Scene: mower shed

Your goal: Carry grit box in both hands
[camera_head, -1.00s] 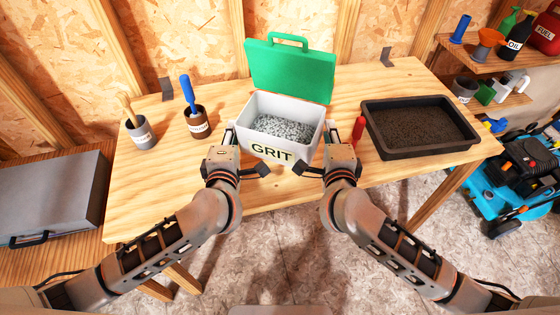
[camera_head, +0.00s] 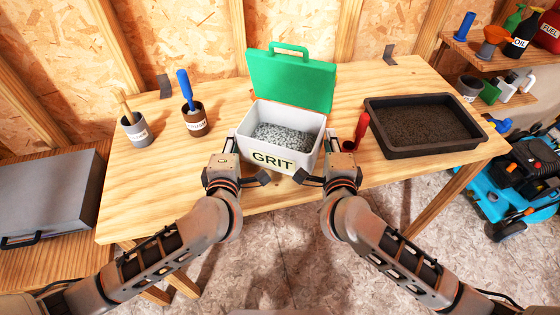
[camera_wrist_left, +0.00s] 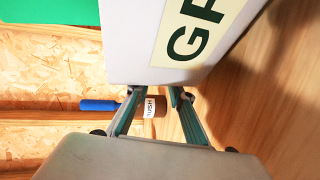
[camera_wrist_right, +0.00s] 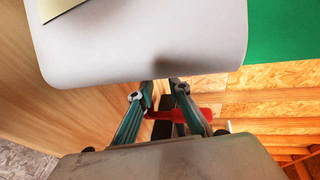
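The grit box (camera_head: 272,160) is white, upright, labelled GRIT and full of grey grit, with its green lid (camera_head: 290,80) standing open at the back. It is over the workbench's front part; I cannot tell whether it touches the wood. My left gripper (camera_head: 233,140) is at its left side and my right gripper (camera_head: 328,142) at its right side. In the left wrist view the fingertips (camera_wrist_left: 168,92) are close together against the box wall (camera_wrist_left: 135,40). The right wrist view shows the right fingertips (camera_wrist_right: 161,90) likewise. Both look shut on the box; the gripped parts are hidden.
Two labelled pots with brushes, a grey one (camera_head: 137,133) and a brown one (camera_head: 196,122), stand left on the workbench (camera_head: 150,190). A blue mower (camera_head: 515,185) is right.

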